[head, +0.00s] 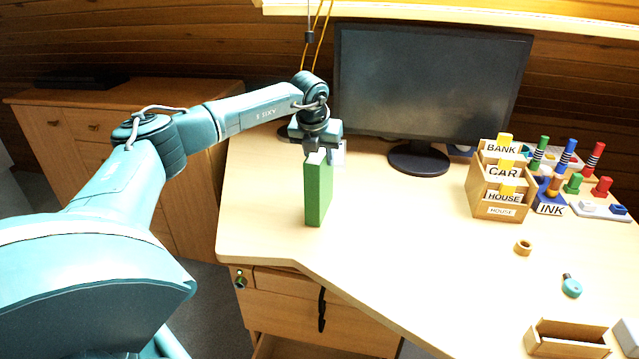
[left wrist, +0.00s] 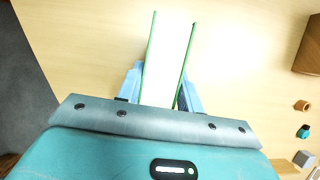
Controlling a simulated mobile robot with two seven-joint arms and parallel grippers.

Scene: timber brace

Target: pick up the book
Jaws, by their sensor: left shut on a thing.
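The book (head: 318,190) has a green cover and stands upright at the left part of the desk in the head view. My left gripper (head: 318,153) is above it, with its fingers shut on the top of the book. In the left wrist view the white page edge of the book (left wrist: 168,58) lies between the two fingers of the left gripper (left wrist: 161,88), with a green cover against each side. I cannot tell whether the book's lower edge touches the desk. My right gripper is not in view.
A dark monitor (head: 430,80) stands behind the book. To the right are a labelled wooden card box (head: 500,211), an ink stand (head: 549,209) with stamps, a ring (head: 523,247) and an open wooden box (head: 568,340). The desk's middle (head: 400,240) is clear.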

